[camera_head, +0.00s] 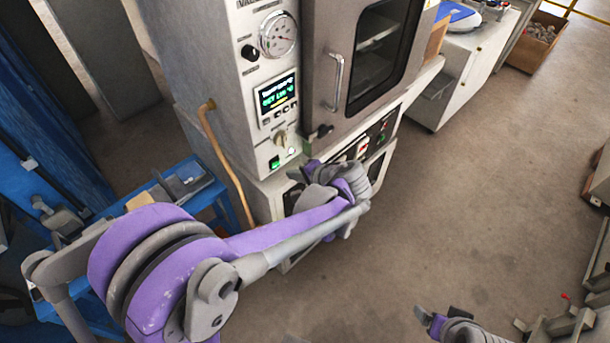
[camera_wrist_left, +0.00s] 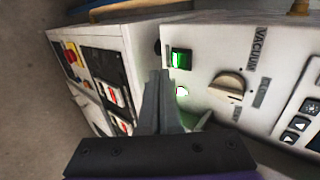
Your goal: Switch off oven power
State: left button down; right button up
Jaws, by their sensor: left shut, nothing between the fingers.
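The oven (camera_head: 225,95) is a light grey cabinet with a gauge, a display and a windowed door. A green lit rocker switch (camera_head: 275,162) sits low on its front panel. The switch also shows in the left wrist view (camera_wrist_left: 181,58), beside a beige vacuum knob (camera_wrist_left: 228,86). My left gripper (camera_head: 297,174) is just below and right of the switch. In the left wrist view its closed fingers (camera_wrist_left: 158,82) point at the panel near the switch; I cannot tell if they touch it. My right gripper (camera_head: 428,318) shows only partly at the bottom right, its fingers unclear.
A lower unit (camera_head: 375,140) with red and black switches stands under the oven. A tan hose (camera_head: 225,155) hangs at the oven's left side. A blue cart (camera_head: 190,180) stands at the left.

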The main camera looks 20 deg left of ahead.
aim_at(276, 163)
pick_arm(q)
jog(key=a, duration=0.1)
jog(key=w+a, duration=0.1)
jog(key=a, duration=0.2)
jog(key=shift+w+p, duration=0.3)
jog(key=shift+w, duration=0.1)
jog(key=shift+a+r, duration=0.1)
jog(key=shift+w+a+r, duration=0.1)
jog(key=shift+a, duration=0.25)
jog(key=shift+d, duration=0.1)
jog(key=shift+r, duration=0.1)
jog(key=shift+r+p, duration=0.5)
jog(key=shift+r, duration=0.2)
